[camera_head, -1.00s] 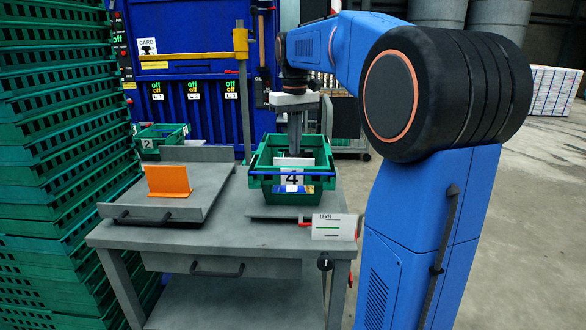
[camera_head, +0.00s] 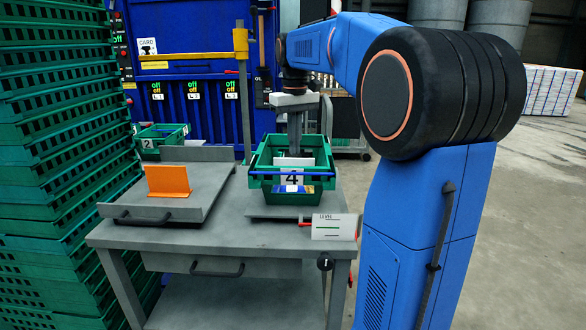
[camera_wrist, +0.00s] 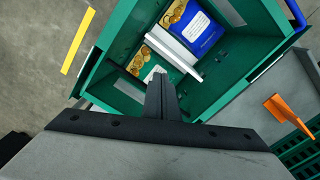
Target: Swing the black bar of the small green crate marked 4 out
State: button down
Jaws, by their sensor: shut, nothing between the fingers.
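The small green crate marked 4 (camera_head: 290,193) stands on the right part of the grey bench. A blue and yellow package (camera_wrist: 192,30) and a white piece (camera_wrist: 174,52) lie inside. My gripper (camera_head: 295,150) points down into the crate's far part. Its fingers (camera_wrist: 158,76) are shut and empty; contact with the crate is unclear.
An orange upright plate (camera_head: 168,181) stands on a grey tray (camera_head: 130,208) left of the crate. A yellow-topped post (camera_head: 241,45) rises behind. Green crates are stacked at the far left (camera_head: 45,180). A "LEVEL" card (camera_head: 334,227) is at the bench's front right.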

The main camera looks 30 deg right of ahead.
jog(key=shift+w+d+r, duration=0.1)
jog(key=shift+w+r, duration=0.05)
jog(key=shift+r, duration=0.1)
jog(key=shift+w+d+r, duration=0.1)
jog(key=shift+w+r, duration=0.1)
jog(key=shift+r, duration=0.15)
jog(key=shift+w+d+r, duration=0.15)
jog(key=shift+w+r, duration=0.05)
jog(key=shift+r, duration=0.1)
dwell(0.5)
jog(key=shift+w+d+r, duration=0.15)
jog(key=shift+w+r, duration=0.05)
jog(key=shift+w, duration=0.1)
dwell(0.5)
jog(key=shift+w+d+r, duration=0.25)
jog(key=shift+w, duration=0.1)
